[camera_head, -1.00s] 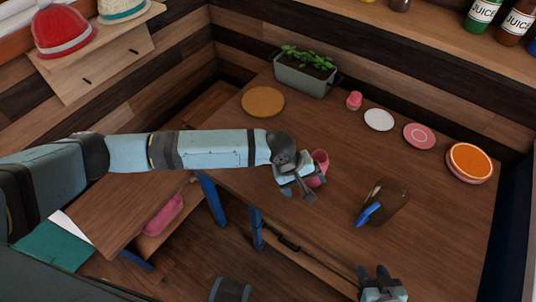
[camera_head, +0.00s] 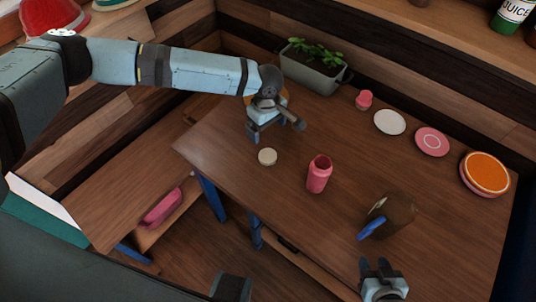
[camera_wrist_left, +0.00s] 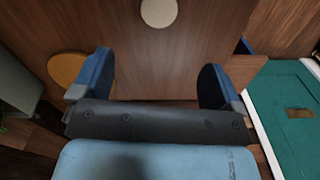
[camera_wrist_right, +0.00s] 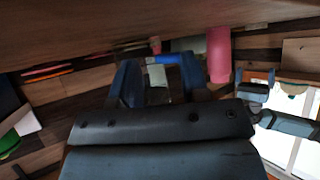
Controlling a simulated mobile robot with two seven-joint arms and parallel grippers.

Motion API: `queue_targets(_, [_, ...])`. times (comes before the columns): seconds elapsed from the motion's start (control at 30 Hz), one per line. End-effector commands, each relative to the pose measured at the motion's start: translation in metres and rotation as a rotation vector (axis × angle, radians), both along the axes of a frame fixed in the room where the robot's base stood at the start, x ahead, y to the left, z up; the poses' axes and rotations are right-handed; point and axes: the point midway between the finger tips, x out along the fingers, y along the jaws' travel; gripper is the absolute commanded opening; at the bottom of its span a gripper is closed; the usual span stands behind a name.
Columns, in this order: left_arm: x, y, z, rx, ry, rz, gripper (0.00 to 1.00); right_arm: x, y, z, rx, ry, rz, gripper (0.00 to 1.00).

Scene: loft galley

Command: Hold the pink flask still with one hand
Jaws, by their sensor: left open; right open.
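The pink flask (camera_head: 318,176) stands upright and open-topped on the table, with no gripper touching it. It also shows in the right wrist view (camera_wrist_right: 219,55). My left gripper (camera_head: 266,130) is open and empty, up and left of the flask. A pale round disc (camera_head: 267,157) lies flat on the table between them; it shows at the top of the left wrist view (camera_wrist_left: 159,12). My right gripper (camera_head: 382,266) is open at the table's front edge, below and right of the flask.
A dark see-through jug (camera_head: 396,215) with a blue handle stands right of the flask, beyond my right gripper. Behind are a planter (camera_head: 312,67), a small pink bottle (camera_head: 364,99), a white plate (camera_head: 389,122), a pink plate (camera_head: 432,142) and an orange plate (camera_head: 487,172).

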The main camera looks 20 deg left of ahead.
Motion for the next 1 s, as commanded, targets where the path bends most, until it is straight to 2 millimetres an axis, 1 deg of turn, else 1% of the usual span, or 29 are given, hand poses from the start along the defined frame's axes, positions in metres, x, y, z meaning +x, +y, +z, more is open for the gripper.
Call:
queue_targets(0.07, [0.000,0.000,-0.004,0.000,0.000,-0.001,0.92,0.000,0.000,0.000,0.000,0.000,0.000,0.42])
queue_targets(0.17, [0.000,0.000,-0.017,0.001,0.002,-0.001,0.92,0.001,0.000,0.000,0.000,-0.001,0.000,0.42])
queue_targets(0.4, [0.000,-0.001,-0.064,0.001,0.001,-0.002,0.92,0.002,0.000,-0.001,0.000,-0.004,0.000,0.42])
queue_targets(0.5, [0.000,-0.001,-0.078,-0.001,0.001,-0.002,0.92,0.003,0.000,-0.001,0.000,-0.005,0.000,0.42])
queue_targets(0.63, [0.000,-0.001,-0.086,0.000,0.000,-0.002,0.92,0.003,0.000,-0.001,0.000,-0.005,0.000,0.42])
queue_targets(0.93, [0.000,-0.001,-0.087,-0.001,-0.001,-0.002,0.92,0.003,0.000,-0.001,0.000,-0.005,0.000,0.42])
queue_targets(1.0, [0.000,-0.001,-0.090,-0.001,-0.001,-0.003,0.92,0.003,0.000,-0.001,0.000,-0.005,0.000,0.42])
